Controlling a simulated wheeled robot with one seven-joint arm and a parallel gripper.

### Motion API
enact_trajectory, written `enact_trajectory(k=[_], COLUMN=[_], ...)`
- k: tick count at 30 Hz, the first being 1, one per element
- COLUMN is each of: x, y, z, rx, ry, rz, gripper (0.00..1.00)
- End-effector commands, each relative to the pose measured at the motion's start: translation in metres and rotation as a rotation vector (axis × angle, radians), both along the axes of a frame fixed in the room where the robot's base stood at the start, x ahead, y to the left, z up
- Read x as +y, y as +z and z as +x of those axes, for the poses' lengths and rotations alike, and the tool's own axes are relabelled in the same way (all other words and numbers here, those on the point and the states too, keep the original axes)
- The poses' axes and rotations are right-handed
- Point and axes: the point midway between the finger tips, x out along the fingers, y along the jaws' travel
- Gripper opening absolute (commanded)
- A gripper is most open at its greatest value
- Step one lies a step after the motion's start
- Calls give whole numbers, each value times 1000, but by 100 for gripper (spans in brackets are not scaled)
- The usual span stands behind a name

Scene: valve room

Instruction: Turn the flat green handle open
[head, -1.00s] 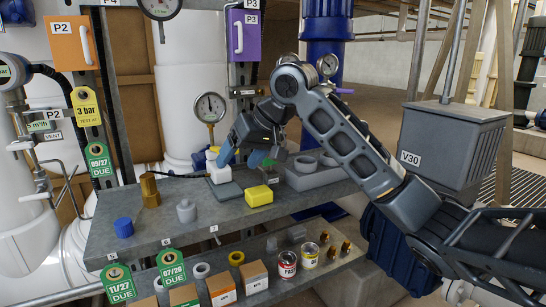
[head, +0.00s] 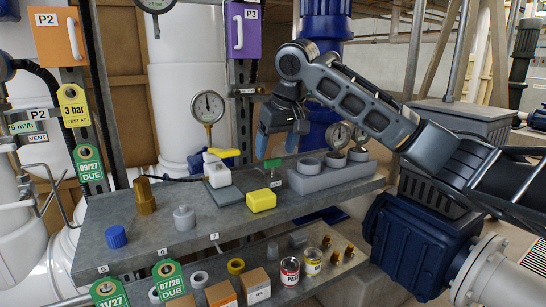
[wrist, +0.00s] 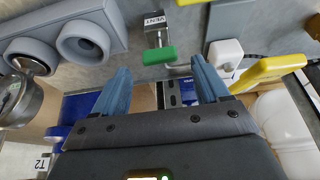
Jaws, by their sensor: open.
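The flat green handle (head: 272,163) sits on a small valve at the back of the upper shelf, just left of a grey block with round sockets. In the wrist view the green handle (wrist: 160,54) lies crosswise just beyond my fingertips, roughly centred between them, with a VENT tag beside it. My gripper (head: 277,143) is above the green handle in the head view, fingers pointing down. In the wrist view my gripper (wrist: 160,75) is open and empty, with the handle apart from the fingers.
A yellow handle (head: 222,153) on a white valve body (head: 217,174) stands close on the left. The grey socket block (head: 325,178) is close on the right, holding gauges. A yellow box (head: 261,200) sits in front. The upper shelf (head: 135,255) also carries a brass fitting (head: 144,196).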

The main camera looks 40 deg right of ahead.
Motion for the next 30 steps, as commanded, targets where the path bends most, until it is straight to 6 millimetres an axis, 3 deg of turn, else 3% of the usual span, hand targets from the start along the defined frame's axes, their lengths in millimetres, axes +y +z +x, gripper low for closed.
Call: enact_trajectory(k=[7,17,30], x=[-3,-4,-3], y=[-25,-29,-29], z=[10,12,12], rx=[0,-1,-1], ry=[-1,-1,-1], rz=[-1,0,1], gripper=[74,74,33])
